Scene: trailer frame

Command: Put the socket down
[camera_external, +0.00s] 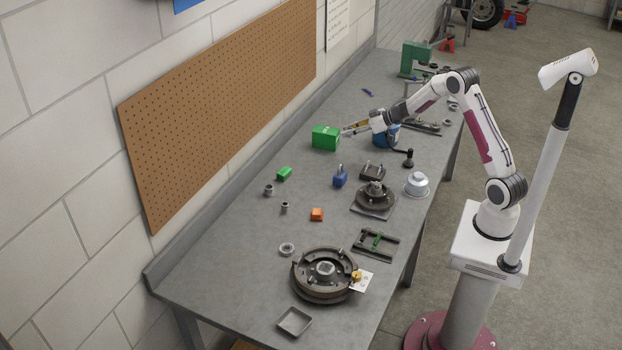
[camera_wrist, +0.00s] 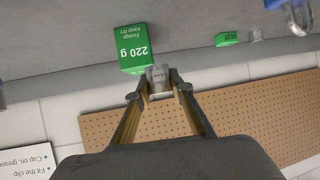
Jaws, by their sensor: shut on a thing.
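My gripper (camera_wrist: 160,90) is shut on a small grey cylindrical socket (camera_wrist: 159,73), which sits between the fingertips in the wrist view. In the external view my gripper (camera_external: 347,130) is over the far part of the bench, close to the right side of a green box (camera_external: 325,138). The box also shows in the wrist view (camera_wrist: 134,50), marked "220 g", just beside the socket. I cannot tell whether the socket touches the box or the bench.
A small green block (camera_external: 284,174) and two grey cylinders (camera_external: 268,190) (camera_external: 284,208) stand nearer on the bench (camera_external: 225,260). A blue part (camera_external: 340,177), an orange block (camera_external: 317,214) and a round drum assembly (camera_external: 325,272) lie in front. A pegboard (camera_external: 225,90) lines the wall.

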